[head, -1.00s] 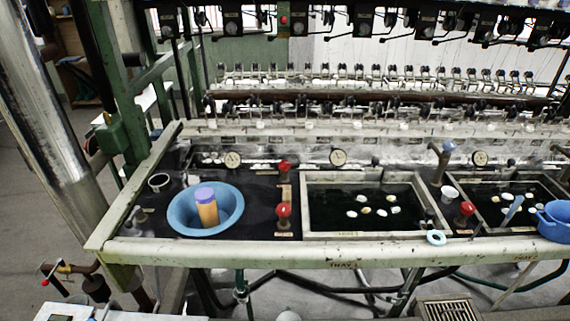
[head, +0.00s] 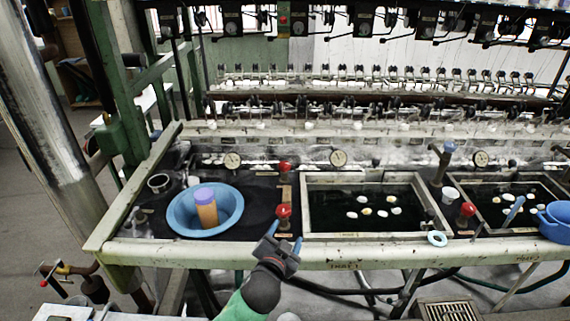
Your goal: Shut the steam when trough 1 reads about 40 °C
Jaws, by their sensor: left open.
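Trough 1 (head: 392,236) is the dark, water-filled basin in the middle, with several pale cocoons floating in it. A round dial gauge (head: 338,158) stands behind it; its reading is too small to make out. At the trough's left side are two red-knobbed valves, a front one (head: 283,211) and a back one (head: 284,167). I cannot tell which carries the steam. My left gripper (head: 285,237) is open and empty, with blue fingertips, at the bench's front edge just below the front red knob and apart from it. My right gripper is not in view.
A blue bowl (head: 180,217) holding an orange cylinder with a purple top (head: 206,207) sits to the left. A second trough with another red knob (head: 467,209) and a blue pot (head: 556,221) are to the right. A light blue ring (head: 437,239) lies on the front ledge.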

